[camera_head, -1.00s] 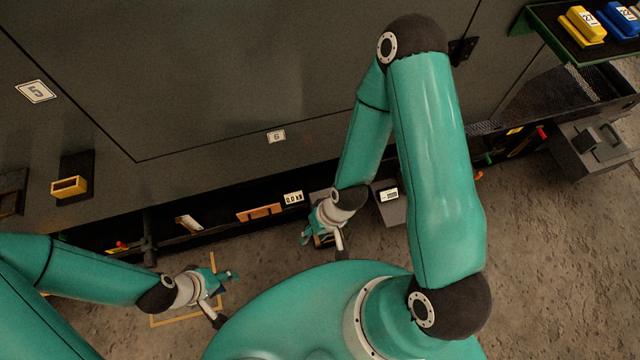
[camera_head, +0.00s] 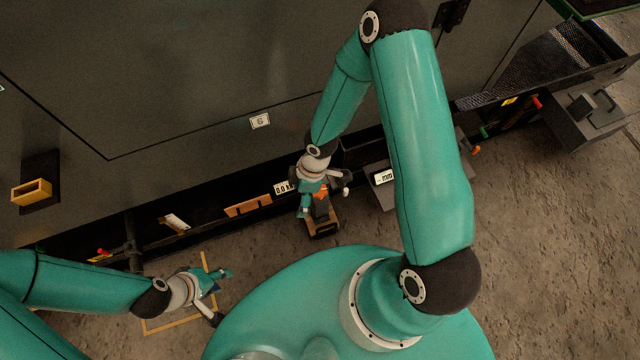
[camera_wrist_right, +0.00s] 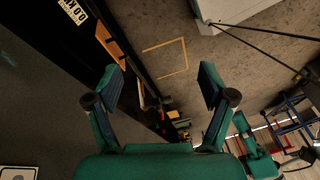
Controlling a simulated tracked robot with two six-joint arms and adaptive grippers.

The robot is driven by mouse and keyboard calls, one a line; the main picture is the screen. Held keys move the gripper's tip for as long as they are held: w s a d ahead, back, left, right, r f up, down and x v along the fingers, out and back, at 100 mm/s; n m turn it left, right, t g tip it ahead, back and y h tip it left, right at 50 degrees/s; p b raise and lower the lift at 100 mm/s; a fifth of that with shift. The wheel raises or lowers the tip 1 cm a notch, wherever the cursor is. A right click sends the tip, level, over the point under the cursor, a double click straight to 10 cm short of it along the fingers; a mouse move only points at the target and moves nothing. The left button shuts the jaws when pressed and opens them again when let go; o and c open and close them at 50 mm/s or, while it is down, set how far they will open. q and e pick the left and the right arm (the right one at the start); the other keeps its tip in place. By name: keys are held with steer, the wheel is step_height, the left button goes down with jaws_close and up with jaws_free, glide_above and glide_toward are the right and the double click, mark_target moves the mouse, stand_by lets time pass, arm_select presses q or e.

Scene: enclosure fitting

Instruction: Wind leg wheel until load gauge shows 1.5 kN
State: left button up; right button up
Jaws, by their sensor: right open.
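The load gauge (camera_head: 284,188) is a small white display on the dark lower rail of the enclosure. It reads about 0.0, partly hidden by my right gripper; it also shows in the right wrist view (camera_wrist_right: 72,10). My right gripper (camera_head: 325,201) is open at the rail, just right of the gauge, above a dark leg with an orange part (camera_head: 320,194) on a wooden block (camera_head: 322,228). I cannot tell whether that orange part is the leg wheel. In the right wrist view the jaws (camera_wrist_right: 160,88) are apart and empty. My left gripper (camera_head: 223,296) is open and empty above the floor.
A second display (camera_head: 383,177) on a grey box reads mm. An orange bar (camera_head: 247,206) and a white tag (camera_head: 175,222) sit along the rail. A yellow frame (camera_head: 180,324) marks the floor below my left gripper. A dark box (camera_head: 590,115) stands at right.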

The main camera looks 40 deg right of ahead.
steer(key=w+d+f+n+h+b, duration=0.2)
steer(key=w+d+f+n, duration=0.1)
steer(key=d+n, duration=0.2)
steer(key=w+d+f+n+h+b, duration=0.2)
steer(key=w+d+f+n, duration=0.15)
steer(key=d+n, duration=0.2)
arm_select(q)
step_height(320, 180, down, 9)
steer(key=b, duration=0.3)
steer(key=shift+r, duration=0.2)
arm_select(e)
steer(key=shift+m, duration=0.25)
step_height(320, 180, down, 15)
